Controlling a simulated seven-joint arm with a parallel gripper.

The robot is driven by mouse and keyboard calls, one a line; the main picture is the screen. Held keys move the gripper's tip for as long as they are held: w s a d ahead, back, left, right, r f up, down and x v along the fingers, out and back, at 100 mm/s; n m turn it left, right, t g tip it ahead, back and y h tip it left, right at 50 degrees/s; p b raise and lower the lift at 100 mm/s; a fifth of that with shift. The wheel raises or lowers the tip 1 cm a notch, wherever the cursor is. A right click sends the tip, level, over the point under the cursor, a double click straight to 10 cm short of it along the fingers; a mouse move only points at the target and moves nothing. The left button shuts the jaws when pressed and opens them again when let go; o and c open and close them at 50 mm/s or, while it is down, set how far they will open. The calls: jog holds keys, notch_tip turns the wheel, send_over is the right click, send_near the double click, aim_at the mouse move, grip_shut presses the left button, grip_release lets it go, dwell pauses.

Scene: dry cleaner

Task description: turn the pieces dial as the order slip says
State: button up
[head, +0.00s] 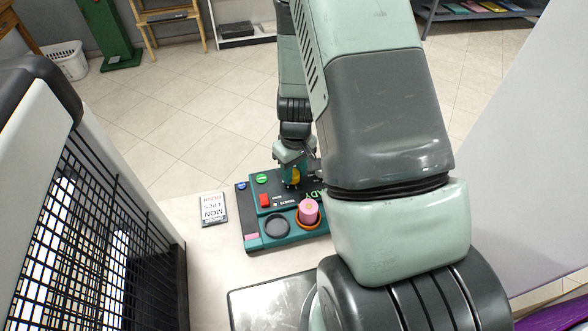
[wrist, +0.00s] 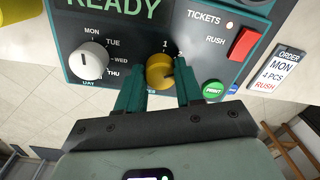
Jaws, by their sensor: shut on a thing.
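The yellow pieces dial (wrist: 159,69) is on the dark control panel (wrist: 130,55), between my two fingers in the wrist view. My gripper (wrist: 159,84) is shut on this dial. The numeral 1 shows above the dial; the other numerals are mostly hidden by my fingers, and I cannot tell which one the dial points to. The order slip (wrist: 275,69) reads MON, 4 PCS, RUSH; it also lies left of the panel in the head view (head: 213,209). In the head view my gripper (head: 292,174) is partly hidden by my arm.
A white day dial (wrist: 88,61), red RUSH switch (wrist: 243,44) and green PRINT button (wrist: 213,89) sit close to my fingers. A pink cylinder (head: 309,209) stands in an orange ring beside a dark round pad (head: 277,226). A black wire rack (head: 85,235) stands left.

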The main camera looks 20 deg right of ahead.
aim_at(294, 174)
jog(key=m, duration=0.4)
jog(key=shift+m, duration=0.3)
jog(key=m, duration=0.3)
jog(key=shift+a+m, duration=0.1)
jog(key=shift+m, duration=0.2)
jog(key=m, duration=0.3)
jog(key=shift+m, duration=0.3)
jog(key=shift+m+t, duration=0.3)
jog(key=shift+m, duration=1.5)
jog(key=o, duration=1)
jog(key=shift+o, duration=0.2)
notch_tip(294, 174, up, 11)
jog(key=shift+s, duration=0.2)
